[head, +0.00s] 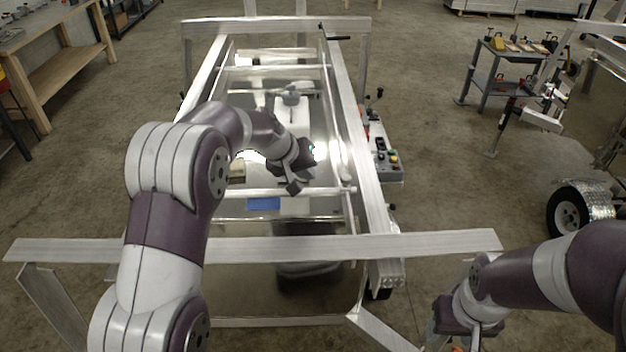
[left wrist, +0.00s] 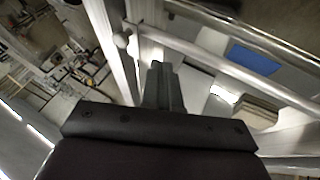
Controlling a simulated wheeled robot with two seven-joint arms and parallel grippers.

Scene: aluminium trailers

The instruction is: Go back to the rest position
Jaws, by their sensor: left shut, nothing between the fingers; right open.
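My left arm reaches forward over the aluminium trailer frame (head: 350,130). My left gripper (head: 293,186) is over the frame's interior, close to a cross rail (head: 325,191). In the left wrist view its dark fingers (left wrist: 163,85) are together with nothing between them.
A blue patch (head: 263,204) lies inside the frame. A tool cart (head: 510,60) stands at the back right, a wooden bench (head: 60,60) at the back left. Open floor (head: 440,130) lies right of the trailer.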

